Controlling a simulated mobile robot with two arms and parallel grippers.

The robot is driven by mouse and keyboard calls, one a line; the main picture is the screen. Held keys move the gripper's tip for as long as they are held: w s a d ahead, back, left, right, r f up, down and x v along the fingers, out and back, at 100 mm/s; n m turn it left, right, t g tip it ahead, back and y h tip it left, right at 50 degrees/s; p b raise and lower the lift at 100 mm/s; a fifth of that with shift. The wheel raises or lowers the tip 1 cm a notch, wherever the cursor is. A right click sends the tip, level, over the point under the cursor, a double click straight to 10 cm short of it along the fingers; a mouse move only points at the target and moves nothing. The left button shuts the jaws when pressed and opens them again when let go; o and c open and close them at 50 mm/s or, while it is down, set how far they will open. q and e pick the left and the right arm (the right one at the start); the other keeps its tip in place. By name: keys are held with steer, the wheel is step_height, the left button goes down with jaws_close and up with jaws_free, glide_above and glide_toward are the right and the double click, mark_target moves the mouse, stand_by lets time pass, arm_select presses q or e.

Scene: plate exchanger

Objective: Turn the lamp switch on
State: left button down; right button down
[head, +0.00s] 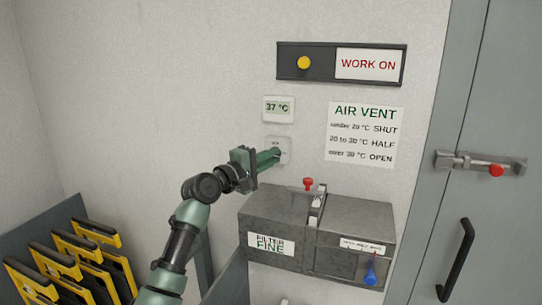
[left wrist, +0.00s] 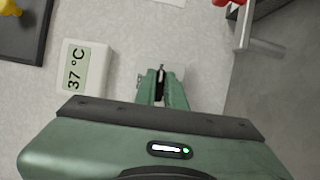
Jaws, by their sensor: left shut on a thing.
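The lamp switch appears to be the small white plate (head: 287,144) on the wall, just below the temperature display. Its small lettering is too blurred to read. My left gripper (head: 276,155) is at this plate, its fingertips covering the plate's lower left part. In the left wrist view the green fingers (left wrist: 161,78) are close together at the plate (left wrist: 197,78), shut on the small switch lever, which is mostly hidden between them. I cannot tell which way the lever is set. My right gripper is not in view.
The display (head: 278,107) reads 37 °C. Above is a panel (head: 320,64) with a yellow knob and "WORK ON". Right is an AIR VENT sign (head: 361,152). Below is a grey filter box (head: 290,212) with a red knob (head: 308,183) and blue handle (head: 370,274). A latched door (head: 490,120) stands right.

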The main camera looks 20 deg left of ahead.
arm_select(q)
steer(key=shift+d+f+m, duration=0.1)
steer(key=shift+f+m, duration=0.2)
steer(key=shift+m, duration=0.1)
steer(key=c, duration=1.5)
jaws_free()
steer(key=shift+s+r, duration=0.15)
steer(key=shift+r, duration=0.05)
steer(key=b+v, duration=0.2)
steer(key=v, duration=0.5)
steer(key=shift+s+b, duration=0.3)
steer(key=shift+s, duration=0.05)
steer(key=shift+a, duration=0.25)
